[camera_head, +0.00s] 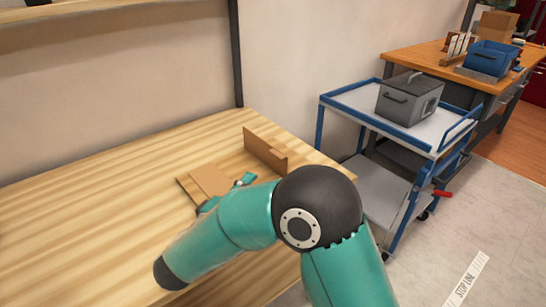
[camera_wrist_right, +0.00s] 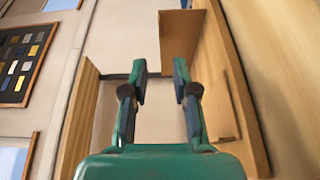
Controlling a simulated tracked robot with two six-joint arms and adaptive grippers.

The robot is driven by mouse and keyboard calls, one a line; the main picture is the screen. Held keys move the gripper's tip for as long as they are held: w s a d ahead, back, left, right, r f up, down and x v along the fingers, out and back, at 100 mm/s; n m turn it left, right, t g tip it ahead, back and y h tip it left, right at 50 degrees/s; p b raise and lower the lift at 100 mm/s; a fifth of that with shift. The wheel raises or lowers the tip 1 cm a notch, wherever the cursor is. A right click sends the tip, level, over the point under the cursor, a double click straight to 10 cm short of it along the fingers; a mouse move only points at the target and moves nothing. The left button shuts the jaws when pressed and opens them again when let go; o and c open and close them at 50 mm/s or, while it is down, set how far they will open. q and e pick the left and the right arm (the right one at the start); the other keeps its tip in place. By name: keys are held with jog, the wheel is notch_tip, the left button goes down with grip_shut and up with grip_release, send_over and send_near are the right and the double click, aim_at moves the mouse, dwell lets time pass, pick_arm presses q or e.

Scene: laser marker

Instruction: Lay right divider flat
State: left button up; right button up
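An upright brown divider (camera_head: 265,150) stands at the right part of the wooden table (camera_head: 90,190) in the head view. A flat brown panel (camera_head: 208,181) lies to its left. My right gripper shows only in part, as a teal piece (camera_head: 244,180) between the panel and the divider; my arm hides the rest. In the right wrist view, my right gripper (camera_wrist_right: 160,72) has its fingers apart with nothing between them. A brown panel (camera_wrist_right: 180,42) shows beyond the fingertips, partly overlapped by the right-hand finger. I cannot tell whether they touch. My left gripper is out of view.
A blue-framed cart (camera_head: 345,100) with a grey box (camera_head: 408,98) stands right of the table. A farther workbench (camera_head: 440,58) holds a blue bin (camera_head: 490,58). A dark post (camera_head: 236,55) rises at the table's back edge. The table's left part is clear.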

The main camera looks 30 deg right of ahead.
aim_at(279, 153)
jog(key=p+x, duration=0.1)
jog(key=x, duration=1.1)
jog(key=shift+f, duration=0.1)
grip_shut()
jog(key=shift+d, duration=0.3)
jog(key=shift+a, duration=0.2)
